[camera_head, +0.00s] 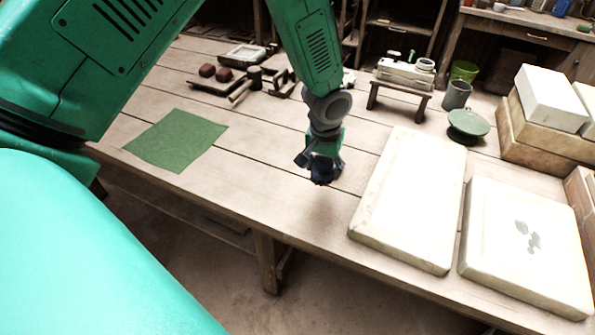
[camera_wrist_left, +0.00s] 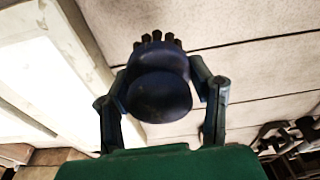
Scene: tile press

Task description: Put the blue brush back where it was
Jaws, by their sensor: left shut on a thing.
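My left gripper (camera_head: 321,169) is above the front part of the wooden table, between the green cloth and the pale slabs. It is shut on the blue brush (camera_head: 322,178), which shows as a small dark blue shape under the fingers. In the left wrist view, the left gripper (camera_wrist_left: 163,95) has one finger on each side of the brush (camera_wrist_left: 160,92). The brush has a rounded dark blue body with a row of dark tufts along its far end. The brush is clear of the table, with a faint shadow below. My right gripper is not in view.
A green cloth (camera_head: 178,140) lies left on the table (camera_head: 262,200). Two pale slabs (camera_head: 412,195) (camera_head: 522,245) lie to the right. A small bench (camera_head: 400,95), a grey cup (camera_head: 456,95) and a green round dish (camera_head: 468,124) stand behind. Pale blocks (camera_head: 550,98) are stacked at far right.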

